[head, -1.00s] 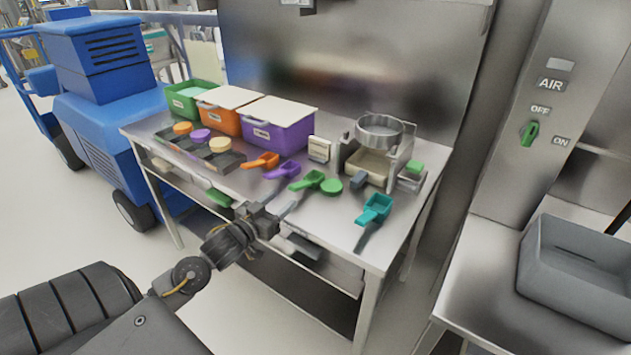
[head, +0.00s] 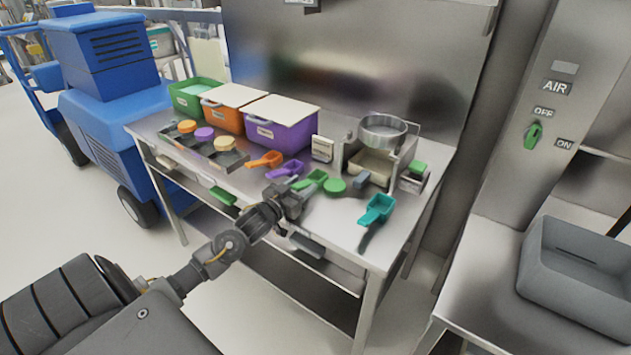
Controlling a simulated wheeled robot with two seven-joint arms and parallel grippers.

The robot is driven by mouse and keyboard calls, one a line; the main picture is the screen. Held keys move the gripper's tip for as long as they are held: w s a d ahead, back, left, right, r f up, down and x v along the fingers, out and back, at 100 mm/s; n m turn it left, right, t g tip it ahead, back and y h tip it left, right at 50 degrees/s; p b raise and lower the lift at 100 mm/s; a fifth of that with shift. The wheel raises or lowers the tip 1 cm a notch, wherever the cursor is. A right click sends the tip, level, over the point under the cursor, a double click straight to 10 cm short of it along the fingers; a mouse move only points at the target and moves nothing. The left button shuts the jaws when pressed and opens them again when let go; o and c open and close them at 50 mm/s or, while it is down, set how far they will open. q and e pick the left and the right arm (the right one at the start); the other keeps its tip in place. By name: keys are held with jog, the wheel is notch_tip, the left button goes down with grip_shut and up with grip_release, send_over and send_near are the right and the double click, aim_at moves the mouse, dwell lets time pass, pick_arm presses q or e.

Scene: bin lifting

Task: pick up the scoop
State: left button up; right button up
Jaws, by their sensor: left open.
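Several scoops lie on the steel table. An orange scoop (head: 266,160) and a purple scoop (head: 287,169) lie in front of the bins. A green scoop (head: 313,181) lies right of them, and a teal scoop (head: 376,210) with a dark handle lies at the right front. My left gripper (head: 291,197) is over the front part of the table, at the handle end of the green scoop, and partly hides it. It is open; whether it touches the scoop I cannot tell. My right gripper is not in view.
Green (head: 197,97), orange (head: 226,119) and purple (head: 272,135) bins stand at the back. A tray (head: 216,152) with coloured lids is at left, a sieve (head: 383,132) on a stand at right. A grey bin (head: 575,268) sits on the right bench.

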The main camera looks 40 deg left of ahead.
pick_arm(q)
jog(key=c, duration=1)
jog(key=shift+r, duration=0.1)
jog(key=shift+r, duration=0.55)
jog(key=s+a+r, duration=0.3)
jog(key=s+r, duration=0.8)
jog(key=s, duration=0.2)
jog(key=shift+s+a+r, duration=0.3)
jog(key=shift+a+r, duration=0.05)
jog(key=shift+r, duration=0.05)
